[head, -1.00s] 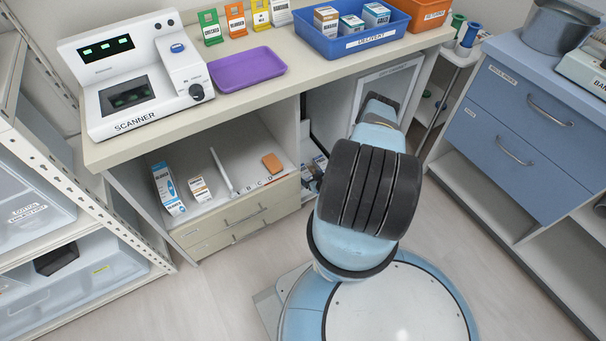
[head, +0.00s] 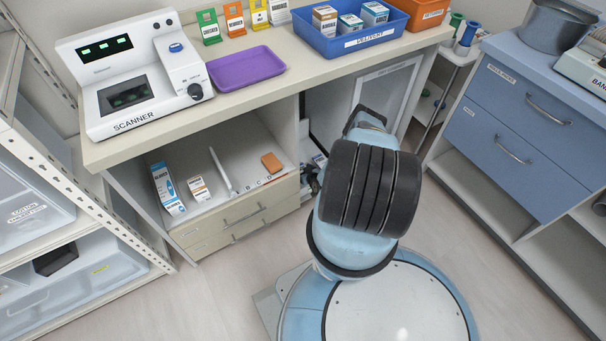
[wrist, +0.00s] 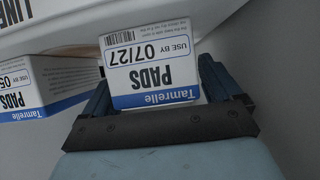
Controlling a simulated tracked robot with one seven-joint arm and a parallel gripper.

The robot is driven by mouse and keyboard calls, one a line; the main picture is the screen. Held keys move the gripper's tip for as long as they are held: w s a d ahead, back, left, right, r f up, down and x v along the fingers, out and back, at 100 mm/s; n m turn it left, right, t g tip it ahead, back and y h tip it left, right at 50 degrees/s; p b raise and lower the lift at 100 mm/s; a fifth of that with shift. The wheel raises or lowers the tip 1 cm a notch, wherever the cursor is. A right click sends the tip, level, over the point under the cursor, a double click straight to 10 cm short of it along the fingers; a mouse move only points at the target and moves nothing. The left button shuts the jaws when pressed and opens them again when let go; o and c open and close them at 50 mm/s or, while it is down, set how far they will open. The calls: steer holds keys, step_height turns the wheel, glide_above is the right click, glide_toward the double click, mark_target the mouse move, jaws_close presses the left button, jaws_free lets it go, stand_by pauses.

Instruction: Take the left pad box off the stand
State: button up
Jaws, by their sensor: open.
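A white and blue pad box (wrist: 150,55) marked 07/27 shows upside down in the wrist view. A second pad box (wrist: 45,85), marked 05, is at the left of that view. The white stand (wrist: 130,18) with dark lettering runs along the top, against the boxes. My gripper (wrist: 155,92) is open, with one finger on each side of the 07/27 box. Whether the fingers touch it is unclear. In the head view my arm hides most of the gripper and the boxes, low by the counter's right-hand opening.
The counter (head: 240,98) above carries a scanner (head: 140,75), a purple tray (head: 246,68) and a blue delivery bin (head: 352,38). A shelf compartment with drawers (head: 240,218) is left of my arm. A blue cabinet (head: 515,120) stands right. Floor between is clear.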

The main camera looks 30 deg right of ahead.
steer(key=c, duration=1.1)
steer(key=shift+r, duration=0.1)
